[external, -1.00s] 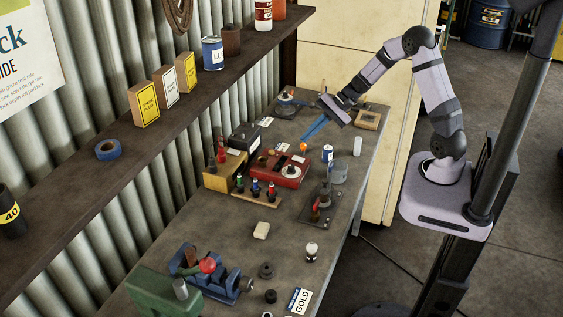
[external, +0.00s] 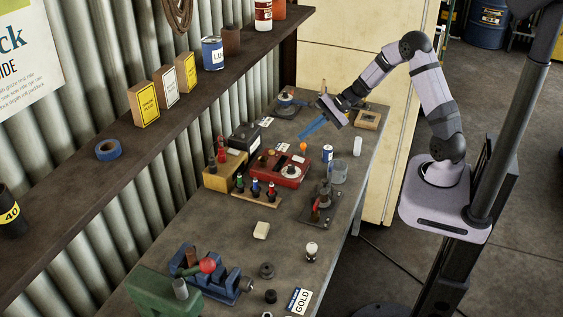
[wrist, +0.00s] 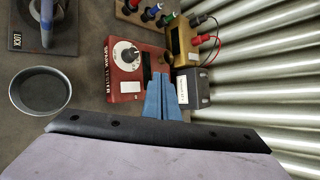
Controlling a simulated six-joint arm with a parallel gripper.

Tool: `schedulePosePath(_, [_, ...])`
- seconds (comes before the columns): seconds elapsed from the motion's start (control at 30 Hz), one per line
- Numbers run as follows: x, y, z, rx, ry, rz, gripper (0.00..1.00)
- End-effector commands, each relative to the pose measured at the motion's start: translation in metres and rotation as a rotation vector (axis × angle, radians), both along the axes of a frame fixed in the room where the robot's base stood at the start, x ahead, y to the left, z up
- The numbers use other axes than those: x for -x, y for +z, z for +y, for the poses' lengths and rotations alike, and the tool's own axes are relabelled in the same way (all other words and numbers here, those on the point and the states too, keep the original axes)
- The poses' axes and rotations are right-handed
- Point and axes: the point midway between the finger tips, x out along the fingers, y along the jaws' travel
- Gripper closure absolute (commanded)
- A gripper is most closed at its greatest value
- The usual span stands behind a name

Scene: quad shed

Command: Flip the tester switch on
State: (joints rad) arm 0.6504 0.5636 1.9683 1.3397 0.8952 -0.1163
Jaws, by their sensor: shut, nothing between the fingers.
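The red spark tester (external: 289,171) stands mid-bench, with a white dial on its top. It also shows in the wrist view (wrist: 124,86), with a dark slot beside the dial. In the wrist view the closed fingers (wrist: 161,78) overlap the tester's near right corner. They hold nothing.
A black battery-like box (wrist: 193,88) and a yellow box (wrist: 180,44) with red and black leads stand beside the tester. A round grey cup (wrist: 40,91) and a blue-and-white can (external: 327,153) are on its other side. The corrugated wall (wrist: 270,75) bounds the bench.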

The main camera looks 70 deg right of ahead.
Motion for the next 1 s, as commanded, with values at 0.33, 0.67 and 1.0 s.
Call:
schedulePosePath(0.33, [-0.006,-0.042,0.000,0.000,0.000,0.000,1.00])
schedulePosePath(0.67, [-0.010,-0.072,0.000,0.001,0.000,0.000,1.00])
schedulePosePath(1.0, [-0.011,-0.074,0.000,0.001,0.000,0.000,1.00])
